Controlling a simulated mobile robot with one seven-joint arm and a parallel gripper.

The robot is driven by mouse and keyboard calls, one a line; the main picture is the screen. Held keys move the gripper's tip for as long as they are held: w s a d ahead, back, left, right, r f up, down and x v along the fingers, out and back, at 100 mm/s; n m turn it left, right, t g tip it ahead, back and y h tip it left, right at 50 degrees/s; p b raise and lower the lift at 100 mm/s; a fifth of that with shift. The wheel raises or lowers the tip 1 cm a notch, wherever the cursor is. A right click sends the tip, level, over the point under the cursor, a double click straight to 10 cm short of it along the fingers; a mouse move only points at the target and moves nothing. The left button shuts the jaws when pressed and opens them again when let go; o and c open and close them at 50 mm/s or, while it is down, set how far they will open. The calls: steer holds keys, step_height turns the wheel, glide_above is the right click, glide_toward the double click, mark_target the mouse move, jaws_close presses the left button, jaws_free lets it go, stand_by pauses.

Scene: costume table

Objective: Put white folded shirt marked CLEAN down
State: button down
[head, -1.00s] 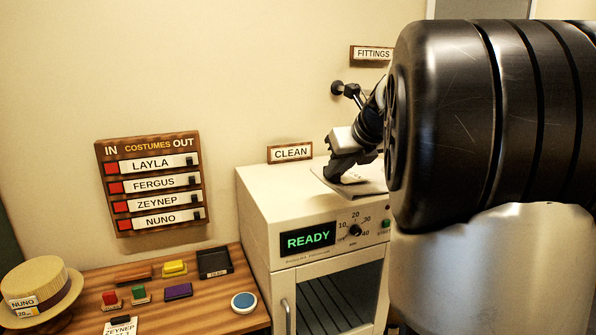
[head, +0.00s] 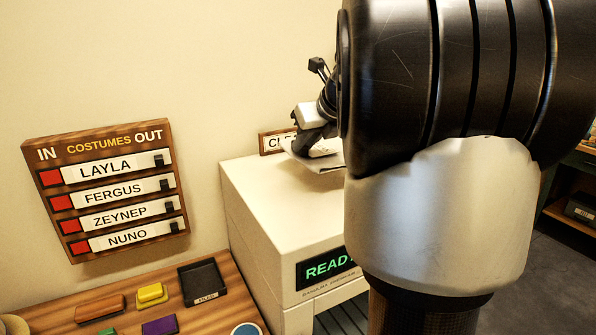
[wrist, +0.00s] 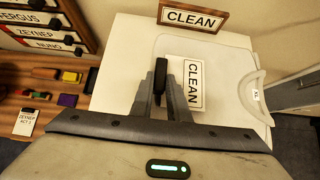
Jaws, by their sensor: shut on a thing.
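The white folded shirt (head: 328,163) is over the back of the white cabinet's top (head: 275,195), in front of the wooden CLEAN sign (head: 270,142). My gripper (head: 312,140) is shut on the shirt. In the wrist view the shirt (wrist: 225,75) lies flat under my gripper (wrist: 164,80), with its CLEAN tag (wrist: 193,84) just right of the fingers. The sign also shows in the wrist view (wrist: 194,18), beyond the shirt's far edge. I cannot tell for sure whether the shirt touches the top. My arm hides the cabinet's right part.
The cabinet front has a READY display (head: 325,268). Left of it, a lower wooden table (head: 215,290) holds a black tray (head: 203,283) and several coloured blocks. A COSTUMES board (head: 105,190) hangs on the wall. The cabinet top's front left is clear.

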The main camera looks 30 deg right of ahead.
step_height(320, 180, down, 7)
steer(key=shift+f+b, duration=0.2)
steer(key=shift+b, duration=0.6)
steer(key=c, duration=1.7)
jaws_free()
steer(key=shift+s, duration=0.1)
